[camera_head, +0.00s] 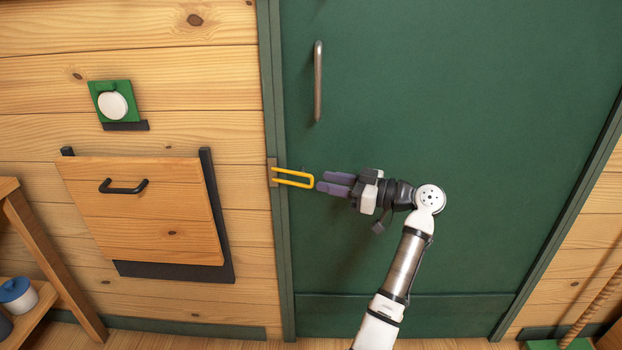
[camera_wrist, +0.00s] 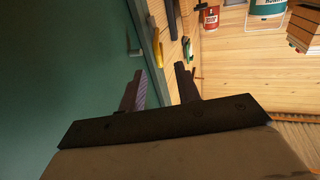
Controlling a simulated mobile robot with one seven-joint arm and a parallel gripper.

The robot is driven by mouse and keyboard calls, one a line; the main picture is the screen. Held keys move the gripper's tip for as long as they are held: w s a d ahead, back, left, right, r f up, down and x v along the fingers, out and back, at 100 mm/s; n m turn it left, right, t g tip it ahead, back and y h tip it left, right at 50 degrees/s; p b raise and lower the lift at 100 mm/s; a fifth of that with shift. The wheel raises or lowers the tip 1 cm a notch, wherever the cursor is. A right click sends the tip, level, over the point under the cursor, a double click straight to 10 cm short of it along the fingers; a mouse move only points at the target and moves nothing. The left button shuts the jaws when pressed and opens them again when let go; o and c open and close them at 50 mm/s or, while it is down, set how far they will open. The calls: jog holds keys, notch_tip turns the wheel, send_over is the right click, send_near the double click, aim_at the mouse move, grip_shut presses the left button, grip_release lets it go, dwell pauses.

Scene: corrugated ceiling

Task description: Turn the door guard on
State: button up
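The door guard is a yellow U-shaped bar (camera_head: 293,177) on a small brown plate at the left door frame. It sticks out to the right, across the frame and over the edge of the green door (camera_head: 450,120). My gripper (camera_head: 322,183) points left, with its purple-grey fingertips just right of the bar's rounded end. A small gap seems to separate them. In the wrist view the two fingers (camera_wrist: 160,78) are spread with nothing between them. A yellow piece, likely the guard, shows ahead of the fingers there (camera_wrist: 157,47).
A vertical metal door handle (camera_head: 318,82) is above the guard. Left on the wooden wall are a green panel with a white round knob (camera_head: 112,104) and a wooden flap with a black handle (camera_head: 140,210). A wooden shelf (camera_head: 50,260) stands at lower left.

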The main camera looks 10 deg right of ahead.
jog(key=v, duration=0.6)
jog(key=shift+d, duration=0.35)
jog(key=shift+s, duration=0.15)
jog(key=shift+c, duration=0.4)
